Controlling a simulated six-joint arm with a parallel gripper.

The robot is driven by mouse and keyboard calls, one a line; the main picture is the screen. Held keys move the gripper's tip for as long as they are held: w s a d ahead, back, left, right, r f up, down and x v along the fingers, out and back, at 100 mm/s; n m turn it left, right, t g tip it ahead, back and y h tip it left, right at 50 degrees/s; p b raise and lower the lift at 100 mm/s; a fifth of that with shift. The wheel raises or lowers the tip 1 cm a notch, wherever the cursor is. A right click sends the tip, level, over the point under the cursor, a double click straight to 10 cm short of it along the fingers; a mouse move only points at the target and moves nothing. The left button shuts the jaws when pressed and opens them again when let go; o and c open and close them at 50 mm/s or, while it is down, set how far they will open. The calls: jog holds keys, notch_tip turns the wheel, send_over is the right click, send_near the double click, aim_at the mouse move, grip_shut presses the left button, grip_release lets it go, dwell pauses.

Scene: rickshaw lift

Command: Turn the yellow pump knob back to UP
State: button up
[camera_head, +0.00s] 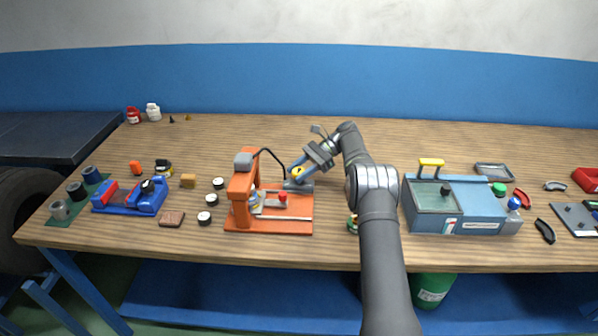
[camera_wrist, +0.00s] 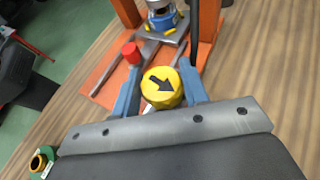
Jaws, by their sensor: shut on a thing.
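The yellow pump knob (camera_wrist: 160,88) is round with a black arrow on top; the arrow points to the lower right in the wrist view. It also shows as a small yellow spot in the head view (camera_head: 297,171), at the right rear of the orange press (camera_head: 241,195). My gripper (camera_wrist: 160,72) has a blue finger on either side of the knob and is shut on it. The gripper (camera_head: 299,172) comes in from the right in the head view. The UP mark and the pump body under the knob are mostly hidden.
A red knob (camera_wrist: 130,50) stands close to the left finger, on the press's frame. A black hose (camera_head: 274,154) arches from the press toward the knob. A blue-grey box with a yellow handle (camera_head: 431,162) stands to the right of my arm. Bare tabletop (camera_head: 250,135) lies behind the press.

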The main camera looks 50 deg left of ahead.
jog(key=o, duration=1)
jog(key=shift+c, duration=0.2)
jog(key=shift+r+m+y, duration=0.1)
jog(key=shift+m+y, duration=0.2)
